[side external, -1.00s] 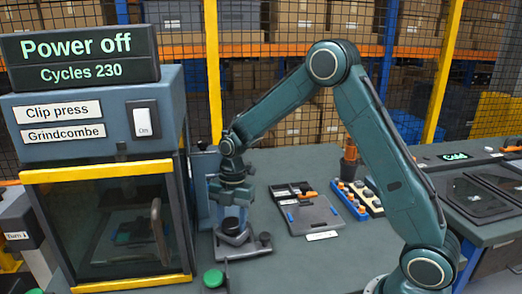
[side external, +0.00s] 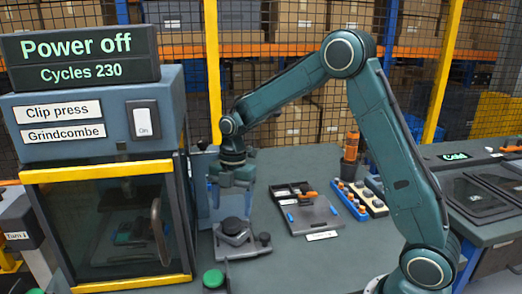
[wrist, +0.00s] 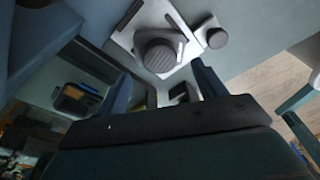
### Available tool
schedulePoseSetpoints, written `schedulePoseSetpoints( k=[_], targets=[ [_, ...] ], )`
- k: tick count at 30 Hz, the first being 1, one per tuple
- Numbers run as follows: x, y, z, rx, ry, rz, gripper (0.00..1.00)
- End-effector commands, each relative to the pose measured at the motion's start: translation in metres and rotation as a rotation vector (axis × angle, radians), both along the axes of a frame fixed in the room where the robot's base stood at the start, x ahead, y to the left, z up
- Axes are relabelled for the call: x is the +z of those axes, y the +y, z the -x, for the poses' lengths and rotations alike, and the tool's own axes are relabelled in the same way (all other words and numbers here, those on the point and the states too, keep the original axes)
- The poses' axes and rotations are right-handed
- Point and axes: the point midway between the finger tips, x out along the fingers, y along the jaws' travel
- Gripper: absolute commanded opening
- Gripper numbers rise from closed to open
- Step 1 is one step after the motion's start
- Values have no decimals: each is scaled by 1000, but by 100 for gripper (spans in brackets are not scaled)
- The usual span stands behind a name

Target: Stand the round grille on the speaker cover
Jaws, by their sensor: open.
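A dark round ribbed disc, which looks like the round grille (side external: 232,226), lies flat on a grey plate, which may be the speaker cover (side external: 228,252), in a bench fixture. In the wrist view the disc (wrist: 158,55) sits on the light plate (wrist: 125,38), ahead of the fingers. My gripper (side external: 234,186) is above the disc, clear of it, with open, empty fingers. In the wrist view the gripper's two fingers (wrist: 163,85) are apart. How the disc is seated on the plate cannot be told.
A round knob (side external: 265,237) is right of the disc. The clip press (side external: 105,220), its front closed, stands left, with a green button (side external: 213,278) in front. A dark tray (side external: 313,215) and a parts rack (side external: 350,200) are to the right. The bench between has free room.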

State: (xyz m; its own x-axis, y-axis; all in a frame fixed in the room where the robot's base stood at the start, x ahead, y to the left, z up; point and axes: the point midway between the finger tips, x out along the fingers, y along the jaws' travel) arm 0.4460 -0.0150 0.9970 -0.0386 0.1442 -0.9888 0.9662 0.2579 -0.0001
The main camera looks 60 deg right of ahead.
Motion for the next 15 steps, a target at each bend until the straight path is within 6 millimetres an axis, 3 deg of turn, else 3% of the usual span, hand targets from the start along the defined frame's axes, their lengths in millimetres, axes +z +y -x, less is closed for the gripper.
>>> schedulePoseSetpoints(
  k=[9,15],
  targets=[
    [55,-8,-3,-1,-4,0,70],
    [78,-12,-4,-1,-2,0,70]
  ],
)
